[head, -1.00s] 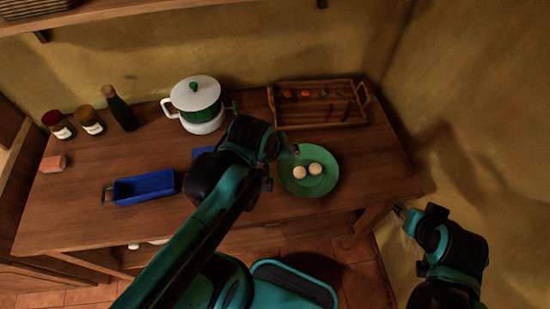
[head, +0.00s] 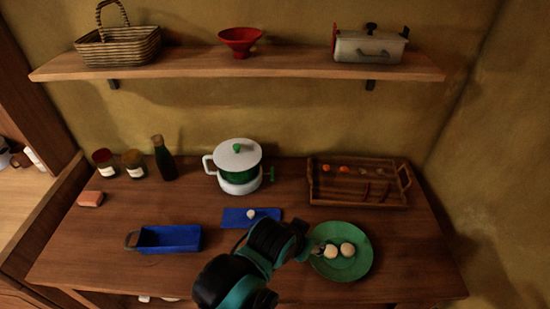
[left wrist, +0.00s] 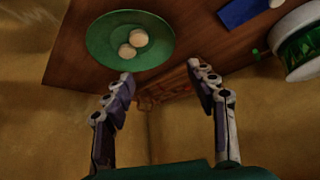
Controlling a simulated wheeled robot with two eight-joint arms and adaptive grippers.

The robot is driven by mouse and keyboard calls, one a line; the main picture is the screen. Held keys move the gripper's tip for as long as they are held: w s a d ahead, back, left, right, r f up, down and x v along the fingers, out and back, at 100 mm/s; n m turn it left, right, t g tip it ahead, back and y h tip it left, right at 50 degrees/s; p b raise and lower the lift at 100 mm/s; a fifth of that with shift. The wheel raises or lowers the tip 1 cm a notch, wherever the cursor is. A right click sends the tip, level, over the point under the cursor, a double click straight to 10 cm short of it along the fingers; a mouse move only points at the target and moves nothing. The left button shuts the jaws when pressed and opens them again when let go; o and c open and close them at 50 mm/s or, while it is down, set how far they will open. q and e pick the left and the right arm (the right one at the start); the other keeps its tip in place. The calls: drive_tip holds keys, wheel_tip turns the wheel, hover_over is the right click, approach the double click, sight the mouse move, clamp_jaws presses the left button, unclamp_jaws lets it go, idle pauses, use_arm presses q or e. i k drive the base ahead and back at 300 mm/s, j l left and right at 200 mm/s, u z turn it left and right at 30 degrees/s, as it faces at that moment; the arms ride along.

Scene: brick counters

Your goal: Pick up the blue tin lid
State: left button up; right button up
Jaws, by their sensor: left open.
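The blue tin lid (head: 235,217) is a flat blue rectangle with a pale knob, lying on the wooden counter. My left arm partly covers its near side. The open blue tin (head: 168,238) sits to its left. My left gripper (head: 316,248) is right of the lid and nearer, over the left side of the green plate; it is open with nothing between its fingers. In the left wrist view, the gripper (left wrist: 160,72) is spread apart, and part of the lid (left wrist: 238,12) shows at the top right, cut by the frame. My right gripper is out of view.
The green plate (head: 352,267) holds two pale round things. A white and green pot (head: 239,180) stands behind the lid, and a wooden tray (head: 335,195) lies at back right. Jars, a bottle (head: 164,158) and a brick-like block (head: 91,199) are at left. A shelf (head: 200,68) hangs above.

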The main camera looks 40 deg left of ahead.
sight(233, 218)
drive_tip(key=u, duration=2.45)
